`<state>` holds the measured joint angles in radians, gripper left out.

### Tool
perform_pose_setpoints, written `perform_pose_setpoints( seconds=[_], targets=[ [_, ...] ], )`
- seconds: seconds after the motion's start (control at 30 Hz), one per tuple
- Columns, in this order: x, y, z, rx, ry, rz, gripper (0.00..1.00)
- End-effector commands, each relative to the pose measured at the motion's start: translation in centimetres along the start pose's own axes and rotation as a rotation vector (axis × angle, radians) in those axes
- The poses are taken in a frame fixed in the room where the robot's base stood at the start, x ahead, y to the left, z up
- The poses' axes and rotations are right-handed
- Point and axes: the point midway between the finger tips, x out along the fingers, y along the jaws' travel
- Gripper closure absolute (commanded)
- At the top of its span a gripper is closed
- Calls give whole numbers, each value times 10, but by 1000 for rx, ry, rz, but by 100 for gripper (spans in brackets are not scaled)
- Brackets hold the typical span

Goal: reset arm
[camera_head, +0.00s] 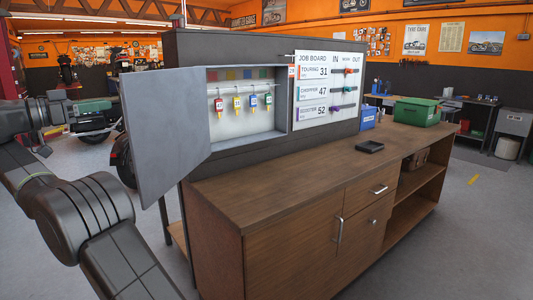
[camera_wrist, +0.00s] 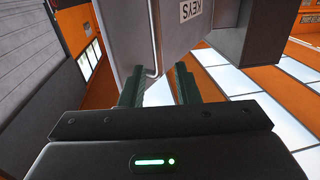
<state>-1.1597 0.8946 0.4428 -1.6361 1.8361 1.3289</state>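My gripper (camera_head: 112,104) is at the left in the head view, by the outer side of the grey key cabinet door (camera_head: 165,130), which stands wide open. In the wrist view my gripper (camera_wrist: 158,80) has its two dark green fingers apart with nothing clasped between them. The door (camera_wrist: 195,45) shows there with an upside-down KEYS label (camera_wrist: 190,10) and a thin bar handle (camera_wrist: 155,38). The handle's near end shows between the fingers; I cannot tell how far off it is. My arm reaches up from the lower left.
Coloured key tags (camera_head: 238,102) hang in the open cabinet (camera_head: 284,110). A job board (camera_head: 328,90) is to its right. The wooden counter (camera_head: 290,185) carries a black tray (camera_head: 369,147), a blue box (camera_head: 369,118) and a green bin (camera_head: 416,111). A motorcycle (camera_head: 95,128) stands behind my arm.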

Motion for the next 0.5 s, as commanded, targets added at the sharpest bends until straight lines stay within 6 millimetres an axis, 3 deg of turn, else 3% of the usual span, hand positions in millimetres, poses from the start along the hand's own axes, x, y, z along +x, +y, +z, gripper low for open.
perform_pose_setpoints(
  seconds=[0.2,0.5],
  targets=[
    [40,1,0,0,-1,1,71],
    [62,0,0,0,-1,0,71]
  ],
)
